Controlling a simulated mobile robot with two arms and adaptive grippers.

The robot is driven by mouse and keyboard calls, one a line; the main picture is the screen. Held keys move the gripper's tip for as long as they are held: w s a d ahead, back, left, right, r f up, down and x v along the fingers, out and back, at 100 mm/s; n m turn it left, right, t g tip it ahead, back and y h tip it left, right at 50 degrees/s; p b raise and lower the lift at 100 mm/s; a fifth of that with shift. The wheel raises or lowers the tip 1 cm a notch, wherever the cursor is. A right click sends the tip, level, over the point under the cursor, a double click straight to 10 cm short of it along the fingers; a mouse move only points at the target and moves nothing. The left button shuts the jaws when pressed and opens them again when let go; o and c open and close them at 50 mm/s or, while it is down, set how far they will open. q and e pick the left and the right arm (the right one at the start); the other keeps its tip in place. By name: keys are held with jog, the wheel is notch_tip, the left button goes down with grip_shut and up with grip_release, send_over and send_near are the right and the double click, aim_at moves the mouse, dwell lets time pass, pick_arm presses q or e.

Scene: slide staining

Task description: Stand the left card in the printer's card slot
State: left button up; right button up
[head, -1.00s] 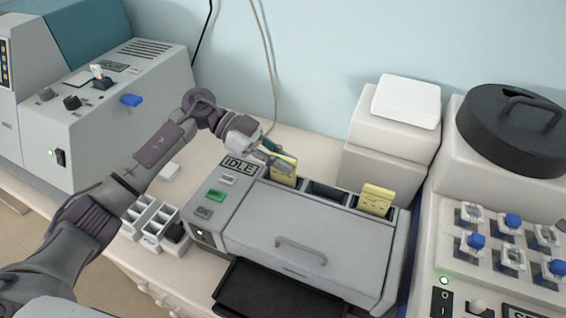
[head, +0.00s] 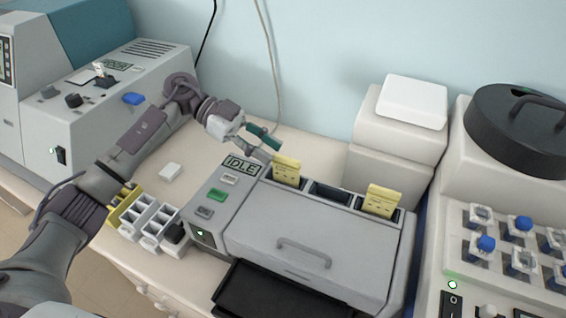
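The printer (head: 300,245) is a grey box with an IDLE display and a row of slots along its back top edge. A yellow card (head: 287,166) stands upright in the left slot. Another yellow card (head: 380,199) stands in the right slot. The middle slot (head: 330,192) looks dark and empty. My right gripper is not in view.
White racks (head: 150,222) and a yellow piece (head: 124,207) stand left of the printer, partly behind my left arm. A small white block (head: 170,171) lies on the bench. White boxes (head: 400,125) stand behind right. A black tray (head: 270,290) sticks out in front.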

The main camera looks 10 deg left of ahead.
pick_arm(q)
jog(key=b+v, duration=0.1)
jog(key=v, duration=0.5)
jog(key=shift+a+b, duration=0.1)
jog(key=shift+b, duration=0.2)
jog(key=shift+a+r, duration=0.2)
jog(key=shift+a, duration=0.2)
